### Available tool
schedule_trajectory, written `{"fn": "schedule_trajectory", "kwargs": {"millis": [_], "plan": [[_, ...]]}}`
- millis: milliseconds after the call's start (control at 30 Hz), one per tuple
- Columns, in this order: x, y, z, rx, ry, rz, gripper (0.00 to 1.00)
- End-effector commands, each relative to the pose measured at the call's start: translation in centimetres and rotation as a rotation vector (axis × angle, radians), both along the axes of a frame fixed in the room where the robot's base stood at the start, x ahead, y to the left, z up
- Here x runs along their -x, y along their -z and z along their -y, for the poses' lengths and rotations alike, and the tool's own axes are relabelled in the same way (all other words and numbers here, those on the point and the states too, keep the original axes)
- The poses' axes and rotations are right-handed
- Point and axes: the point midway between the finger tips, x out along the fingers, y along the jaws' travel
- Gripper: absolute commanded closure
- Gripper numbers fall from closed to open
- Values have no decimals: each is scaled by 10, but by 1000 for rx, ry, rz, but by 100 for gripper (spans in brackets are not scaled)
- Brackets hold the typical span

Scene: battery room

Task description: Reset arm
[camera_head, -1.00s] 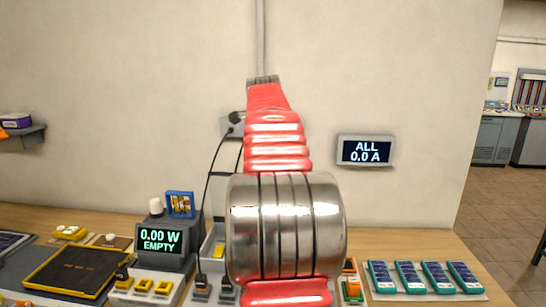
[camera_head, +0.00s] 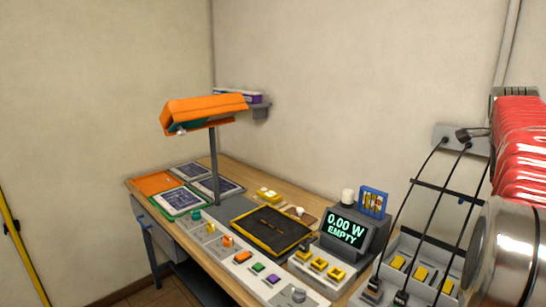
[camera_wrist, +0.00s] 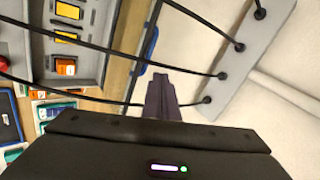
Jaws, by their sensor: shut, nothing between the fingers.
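My gripper (camera_wrist: 161,97) shows in the wrist view, its dark fingers together at the middle of the picture with nothing between them. It points toward the wall, close to several black cables that run from a grey socket strip (camera_wrist: 242,52). I cannot tell whether the fingers touch a cable. In the head view my red and metal arm stands at the right edge, partly cut off, in front of the wall socket (camera_head: 450,138).
The wooden bench (camera_head: 262,178) runs along the wall. It holds a black tray with a yellow rim (camera_head: 252,242), a 0.00 W EMPTY display (camera_head: 345,228), yellow-switch panels (camera_head: 318,268) and solar panels (camera_head: 182,200). An orange lamp (camera_head: 205,108) rises above the bench. Cables hang beside my arm.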

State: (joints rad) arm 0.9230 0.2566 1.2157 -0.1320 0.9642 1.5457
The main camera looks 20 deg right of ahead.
Motion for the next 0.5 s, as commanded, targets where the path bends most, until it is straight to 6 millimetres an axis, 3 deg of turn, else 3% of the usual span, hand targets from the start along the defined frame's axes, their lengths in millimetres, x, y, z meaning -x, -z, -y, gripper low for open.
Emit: {"fn": "schedule_trajectory", "kwargs": {"millis": [267, 500], "plan": [[9, 60, -24, 7, -287, -241, 100], [8, 95, -89, 34, -605, -417, 100]]}}
